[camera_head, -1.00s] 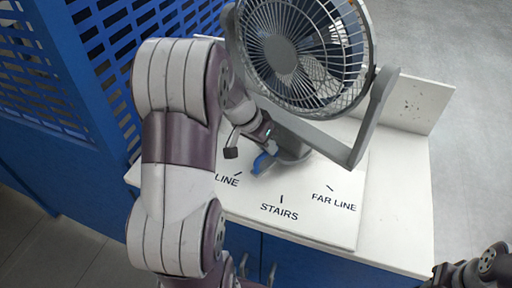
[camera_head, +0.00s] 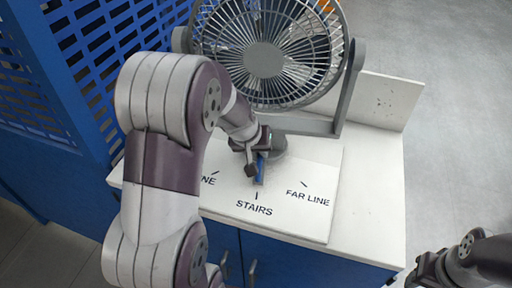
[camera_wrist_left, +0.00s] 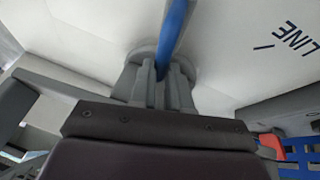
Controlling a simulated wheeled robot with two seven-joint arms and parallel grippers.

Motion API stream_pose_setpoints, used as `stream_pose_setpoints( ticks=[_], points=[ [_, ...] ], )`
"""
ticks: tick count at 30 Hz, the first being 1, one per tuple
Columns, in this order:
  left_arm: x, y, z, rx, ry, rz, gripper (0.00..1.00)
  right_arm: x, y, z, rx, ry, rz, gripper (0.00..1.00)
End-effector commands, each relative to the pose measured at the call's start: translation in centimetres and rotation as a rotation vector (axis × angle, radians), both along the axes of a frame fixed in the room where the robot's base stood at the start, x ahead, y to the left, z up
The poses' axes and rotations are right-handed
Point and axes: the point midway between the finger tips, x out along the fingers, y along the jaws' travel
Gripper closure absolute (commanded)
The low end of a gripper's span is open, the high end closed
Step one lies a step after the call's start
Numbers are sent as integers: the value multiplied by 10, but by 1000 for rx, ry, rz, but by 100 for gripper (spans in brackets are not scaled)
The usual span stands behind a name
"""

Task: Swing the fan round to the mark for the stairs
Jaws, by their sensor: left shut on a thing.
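The grey fan (camera_head: 265,60) stands on a white board and faces toward me, its round grey base (camera_head: 277,146) at the board's back. A blue pointer (camera_head: 260,172) sticks out from the base toward the front. Its tip is just behind the tick above the STAIRS label (camera_head: 254,208) and looks about in line with it. My left gripper (camera_head: 255,158) is shut on the pointer near the base; the left wrist view shows the blue bar (camera_wrist_left: 175,35) between the fingers (camera_wrist_left: 158,85). My right gripper (camera_head: 420,273) is at the lower right, its jaws unclear.
The FAR LINE label (camera_head: 307,198) is to the right of STAIRS. Another label ending in NE (camera_head: 208,181) is partly hidden by my left arm. The white board (camera_head: 318,228) lies on a blue cabinet (camera_head: 300,255). A blue perforated panel (camera_head: 95,60) rises at the left.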

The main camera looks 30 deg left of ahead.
Motion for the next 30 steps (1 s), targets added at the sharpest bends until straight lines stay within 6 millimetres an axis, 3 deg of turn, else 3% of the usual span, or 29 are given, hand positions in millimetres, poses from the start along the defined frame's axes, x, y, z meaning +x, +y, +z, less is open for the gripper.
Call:
stream_pose_setpoints(
  ticks=[11, 12, 14, 23, 26, 30],
  points=[
    [-3, -2, -5, -5, 13, 4, 100, 0, 0, 0, 0, 0, 0, 57],
    [-3, -2, -5, -5, 13, 3, 77, 0, 0, 0, 0, 0, 0, 57],
    [-3, -2, -5, -4, 12, 3, 58, 0, 0, 0, 0, 0, 0, 57],
    [-1, -1, 0, -2, 3, 4, 58, 0, 0, 0, 0, 0, 0, 57],
    [-6, 0, 11, -1, 0, 4, 58, 0, 0, -1, 0, 0, 0, 57],
    [-21, 2, 42, 1, -3, 4, 58, 0, 0, -7, 0, 0, 0, 57]
  ],
)
